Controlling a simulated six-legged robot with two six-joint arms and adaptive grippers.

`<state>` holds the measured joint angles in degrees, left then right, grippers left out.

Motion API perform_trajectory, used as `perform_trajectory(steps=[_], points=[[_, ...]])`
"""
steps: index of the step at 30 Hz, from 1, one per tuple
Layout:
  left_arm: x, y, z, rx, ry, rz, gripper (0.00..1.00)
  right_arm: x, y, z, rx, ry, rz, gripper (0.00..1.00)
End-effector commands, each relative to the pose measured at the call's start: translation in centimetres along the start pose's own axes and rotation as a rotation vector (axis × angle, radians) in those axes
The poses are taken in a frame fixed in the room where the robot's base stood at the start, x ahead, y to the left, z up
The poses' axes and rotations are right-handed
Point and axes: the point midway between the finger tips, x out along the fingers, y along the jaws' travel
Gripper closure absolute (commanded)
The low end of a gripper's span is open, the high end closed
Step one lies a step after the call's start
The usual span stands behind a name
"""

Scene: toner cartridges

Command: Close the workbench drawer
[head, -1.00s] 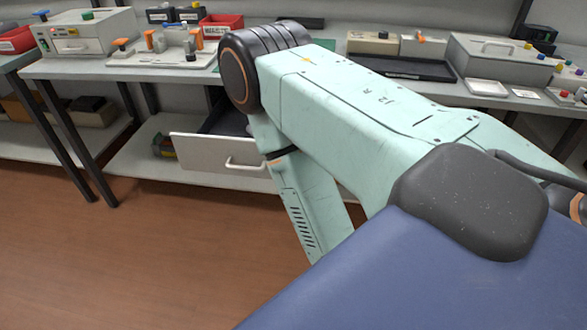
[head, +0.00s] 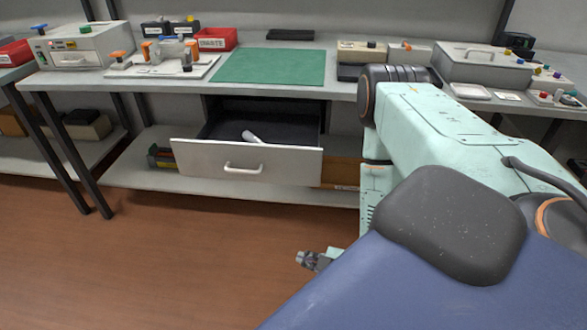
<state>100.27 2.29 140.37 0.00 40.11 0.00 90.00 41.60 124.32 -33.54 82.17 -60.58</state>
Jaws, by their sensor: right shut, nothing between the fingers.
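The workbench drawer (head: 200,158) is pulled out under the bench, with a white front and a pale bar handle (head: 243,169). A white object (head: 251,137) lies inside it on the dark floor of the drawer. My right gripper (head: 303,259) is low in front of the bench, below and to the right of the drawer front and apart from it. It is small in the picture, shut and empty. My right arm covers the bench area to the right of the drawer. My left gripper is not in view.
A green mat (head: 272,66) lies on the bench (head: 130,81) above the drawer. A red bin (head: 217,39), a white fixture tray (head: 165,68) and a grey case (head: 487,62) stand on the bench. A lower shelf (head: 135,177) runs beneath. The brown floor in front is clear.

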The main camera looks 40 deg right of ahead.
Motion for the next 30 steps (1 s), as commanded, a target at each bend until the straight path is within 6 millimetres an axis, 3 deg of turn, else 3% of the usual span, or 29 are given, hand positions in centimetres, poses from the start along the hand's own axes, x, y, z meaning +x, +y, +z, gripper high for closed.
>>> perform_trajectory(steps=[3, 9, 15, 19, 30], points=[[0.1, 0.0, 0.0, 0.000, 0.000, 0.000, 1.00, -0.4, 4.0, -0.7, -0.242, 0.104, 0.170, 1.00], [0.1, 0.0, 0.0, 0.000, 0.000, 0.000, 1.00, -2.3, 8.8, -2.7, -0.618, 0.192, 0.438, 1.00], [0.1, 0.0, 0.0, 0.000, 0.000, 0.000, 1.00, -3.8, 10.7, -3.9, -0.818, 0.200, 0.589, 1.00], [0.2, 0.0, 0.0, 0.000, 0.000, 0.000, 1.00, -3.7, 11.1, -4.3, -0.850, 0.201, 0.614, 1.00], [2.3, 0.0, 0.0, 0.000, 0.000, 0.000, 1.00, 1.3, 13.6, -6.6, -0.850, 0.203, 0.616, 1.00]])
